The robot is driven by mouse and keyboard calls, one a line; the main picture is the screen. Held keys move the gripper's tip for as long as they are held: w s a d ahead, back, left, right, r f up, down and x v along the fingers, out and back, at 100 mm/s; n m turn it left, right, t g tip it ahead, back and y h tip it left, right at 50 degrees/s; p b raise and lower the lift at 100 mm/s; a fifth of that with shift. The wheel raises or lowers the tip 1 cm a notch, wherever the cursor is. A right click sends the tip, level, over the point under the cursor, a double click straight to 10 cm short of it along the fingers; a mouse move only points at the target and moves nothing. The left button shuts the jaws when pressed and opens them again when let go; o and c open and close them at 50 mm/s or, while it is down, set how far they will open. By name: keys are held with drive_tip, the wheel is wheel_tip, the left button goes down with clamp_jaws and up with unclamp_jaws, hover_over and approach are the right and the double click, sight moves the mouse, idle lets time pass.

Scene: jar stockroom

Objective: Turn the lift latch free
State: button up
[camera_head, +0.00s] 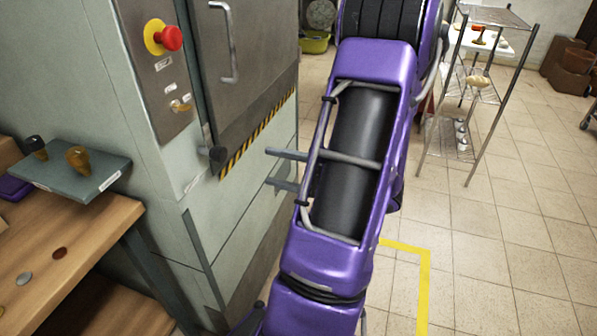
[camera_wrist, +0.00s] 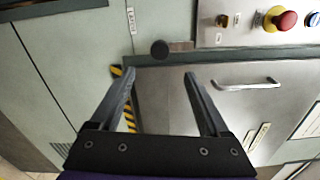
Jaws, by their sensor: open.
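The lift latch is a dark round knob (camera_head: 217,153) on a short bar, at the lower left corner of the grey metal door (camera_head: 245,75). In the wrist view the knob (camera_wrist: 159,49) shows with its metal bar (camera_wrist: 181,46) running to the right, along the door's edge. My gripper (camera_head: 268,166) is right of the knob in the head view, apart from it. In the wrist view my gripper (camera_wrist: 160,73) is open and empty, its fingers spread to either side below the knob. Nothing hides the knob.
A panel with a red button (camera_head: 172,38) and a small switch (camera_head: 180,105) is beside the door. The door has a bar handle (camera_head: 228,42). A wooden bench (camera_head: 60,245) stands at left, a wire rack (camera_head: 470,95) at back right.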

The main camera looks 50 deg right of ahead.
drive_tip(key=v, duration=0.5)
drive_tip(key=shift+w, duration=0.1)
idle(0.4)
